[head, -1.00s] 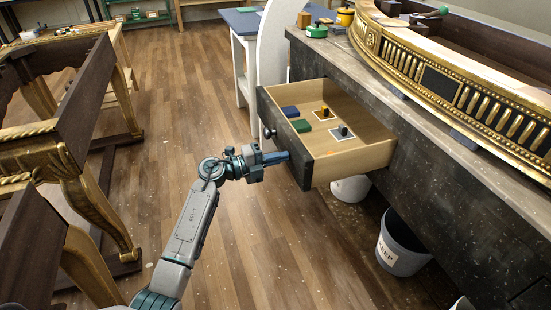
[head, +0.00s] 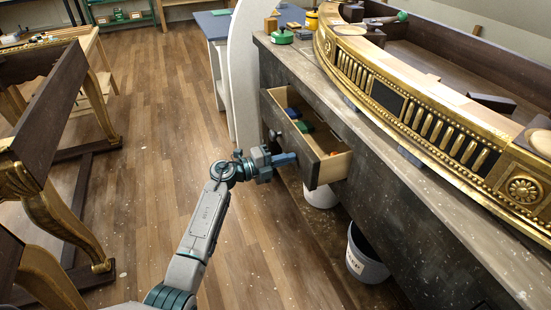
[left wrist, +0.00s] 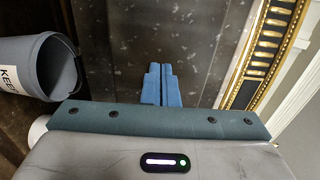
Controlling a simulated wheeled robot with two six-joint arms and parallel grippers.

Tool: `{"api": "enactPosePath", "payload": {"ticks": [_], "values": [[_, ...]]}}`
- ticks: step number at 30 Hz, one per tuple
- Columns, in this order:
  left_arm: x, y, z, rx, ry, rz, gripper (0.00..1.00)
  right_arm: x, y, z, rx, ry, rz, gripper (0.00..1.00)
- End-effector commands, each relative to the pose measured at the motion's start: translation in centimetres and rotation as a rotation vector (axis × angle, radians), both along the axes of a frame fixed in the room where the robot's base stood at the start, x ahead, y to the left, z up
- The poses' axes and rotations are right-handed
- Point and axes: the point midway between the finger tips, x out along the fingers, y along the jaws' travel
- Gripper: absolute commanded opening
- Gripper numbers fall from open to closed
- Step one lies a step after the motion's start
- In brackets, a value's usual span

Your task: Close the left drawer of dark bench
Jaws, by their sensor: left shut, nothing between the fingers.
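The left drawer (head: 293,140) of the dark bench (head: 385,150) stands partly open, its dark front facing left and its pale wooden side showing. A blue block (head: 292,112) and a green block (head: 303,126) lie inside; the back of the drawer is hidden under the bench top. My left gripper (head: 288,158) is shut and empty, its blue fingertips at the drawer front's outer face and seemingly against it. The shut blue fingers (left wrist: 160,85) also show in the left wrist view, in front of a dark speckled surface. My right gripper is not in view.
A gilt curved frame (head: 420,110) lies on the bench top. A grey bucket (head: 364,258) and a white container (head: 320,194) stand under the bench. Gilded table legs (head: 55,210) stand at the left. The wooden floor (head: 160,130) between is clear.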

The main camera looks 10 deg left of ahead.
Motion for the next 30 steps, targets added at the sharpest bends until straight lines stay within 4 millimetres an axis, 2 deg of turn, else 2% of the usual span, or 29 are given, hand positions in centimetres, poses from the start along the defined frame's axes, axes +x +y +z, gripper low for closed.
{"api": "enactPosePath", "payload": {"ticks": [6, 15, 21, 30], "values": [[3.0, -4.5, 0.0, -0.003, 0.001, -0.002, 0.00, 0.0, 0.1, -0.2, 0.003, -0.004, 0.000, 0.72], [5.9, -8.8, -0.1, -0.001, 0.001, -0.001, 0.00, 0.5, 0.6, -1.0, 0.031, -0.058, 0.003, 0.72], [6.8, -10.1, -0.1, 0.001, 0.001, -0.001, 0.00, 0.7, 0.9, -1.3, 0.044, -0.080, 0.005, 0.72], [7.1, -10.5, 0.1, -0.001, -0.002, 0.000, 0.00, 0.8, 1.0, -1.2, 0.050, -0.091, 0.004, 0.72]]}}
